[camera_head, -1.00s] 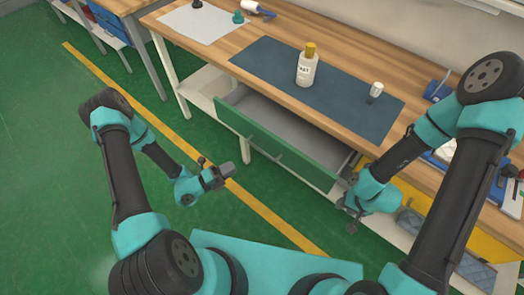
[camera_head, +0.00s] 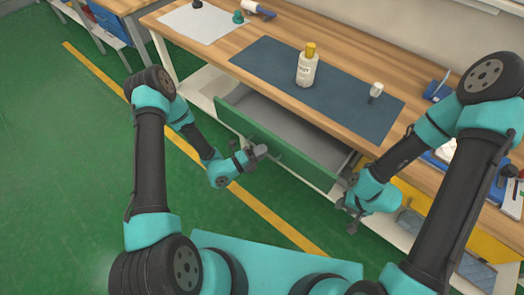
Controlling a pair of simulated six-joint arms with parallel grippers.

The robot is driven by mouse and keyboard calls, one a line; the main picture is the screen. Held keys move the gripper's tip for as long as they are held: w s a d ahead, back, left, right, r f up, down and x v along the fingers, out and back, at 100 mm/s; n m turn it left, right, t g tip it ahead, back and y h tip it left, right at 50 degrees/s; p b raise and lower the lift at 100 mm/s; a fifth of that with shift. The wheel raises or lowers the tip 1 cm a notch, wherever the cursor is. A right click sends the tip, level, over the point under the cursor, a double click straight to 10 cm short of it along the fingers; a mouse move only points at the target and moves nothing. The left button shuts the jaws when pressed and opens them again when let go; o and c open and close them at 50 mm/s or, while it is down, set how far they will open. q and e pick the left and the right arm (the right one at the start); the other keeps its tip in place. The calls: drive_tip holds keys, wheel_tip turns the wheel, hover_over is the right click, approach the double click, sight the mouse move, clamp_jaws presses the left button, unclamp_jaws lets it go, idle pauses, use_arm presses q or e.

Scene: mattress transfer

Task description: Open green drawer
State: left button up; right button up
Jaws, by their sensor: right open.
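The green drawer (camera_head: 285,151) under the workbench stands pulled out, with its grey inside (camera_head: 290,122) showing behind the green front. My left gripper (camera_head: 261,150) is at the drawer front, near its middle. I cannot tell whether it touches the front or whether its fingers are open. My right gripper (camera_head: 344,206) is open beside the right end of the drawer front, pointing down and to the left. The drawer handle cannot be made out clearly.
The wooden workbench (camera_head: 215,50) carries a dark mat (camera_head: 345,98) with a yellow-capped bottle (camera_head: 307,70) and a small white item (camera_head: 376,90). A yellow drawer front (camera_head: 470,240) lies to the right. The green floor (camera_head: 60,170) at left is clear.

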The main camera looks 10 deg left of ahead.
use_arm(q)
clamp_jaws()
idle(0.5)
